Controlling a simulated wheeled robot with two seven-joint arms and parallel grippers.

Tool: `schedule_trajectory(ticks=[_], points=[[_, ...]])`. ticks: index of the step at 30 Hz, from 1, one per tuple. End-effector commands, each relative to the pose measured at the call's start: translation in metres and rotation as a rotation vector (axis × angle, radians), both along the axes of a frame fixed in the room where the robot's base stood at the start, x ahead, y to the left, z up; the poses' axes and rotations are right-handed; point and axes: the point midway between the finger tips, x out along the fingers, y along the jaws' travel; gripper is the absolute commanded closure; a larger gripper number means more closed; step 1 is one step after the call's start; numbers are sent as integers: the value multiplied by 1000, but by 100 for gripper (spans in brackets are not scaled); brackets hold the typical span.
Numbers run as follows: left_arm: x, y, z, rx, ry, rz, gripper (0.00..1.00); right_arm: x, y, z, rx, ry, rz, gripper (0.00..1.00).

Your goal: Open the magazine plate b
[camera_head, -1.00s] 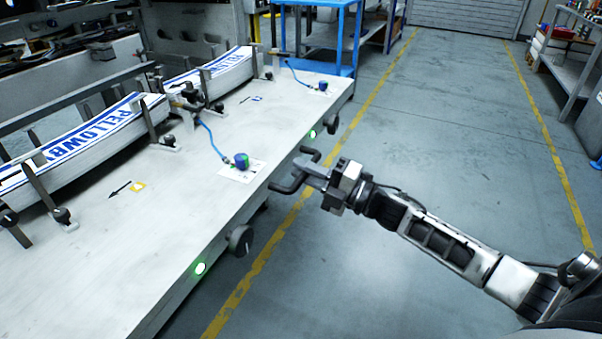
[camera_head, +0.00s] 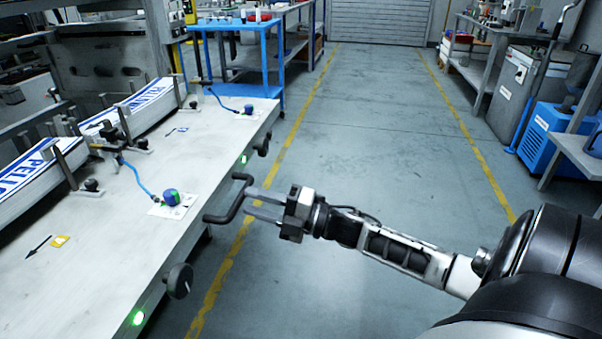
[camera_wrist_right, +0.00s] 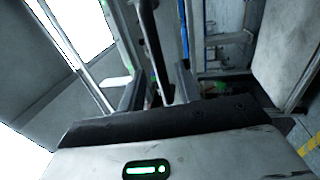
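A black U-shaped handle (camera_head: 240,201) sticks out from the front edge of the long white worktop (camera_head: 105,225) in the head view. I cannot read which plate is b. My right gripper (camera_head: 249,202) reaches in from the right, its fingers parted at the handle's outer bar. In the right wrist view the dark bar (camera_wrist_right: 150,45) stands between the two fingers (camera_wrist_right: 159,92), with gaps visible on both sides. My left gripper is out of view.
A black knob (camera_head: 178,281) and green lights (camera_head: 138,318) sit along the worktop's front edge. Label stacks (camera_head: 22,172) stand on it, with a blue-capped fitting (camera_head: 171,197) and hose. A blue cart (camera_head: 236,57) stands behind. The floor (camera_head: 390,150) to the right is clear.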

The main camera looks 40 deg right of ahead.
Motion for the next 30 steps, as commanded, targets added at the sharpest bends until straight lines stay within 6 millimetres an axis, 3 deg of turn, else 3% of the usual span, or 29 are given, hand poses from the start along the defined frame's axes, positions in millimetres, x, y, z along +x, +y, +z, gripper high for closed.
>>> schedule_trajectory(ticks=[6, 13, 19, 30], points=[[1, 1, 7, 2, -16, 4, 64, -46, -31, -11, -2, 6, -2, 66], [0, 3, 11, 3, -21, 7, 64, -82, -55, -19, -3, 3, -1, 66], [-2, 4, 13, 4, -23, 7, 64, -96, -64, -22, -1, 0, -1, 66], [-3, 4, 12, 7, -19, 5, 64, -97, -65, -22, -2, -1, 0, 66]])
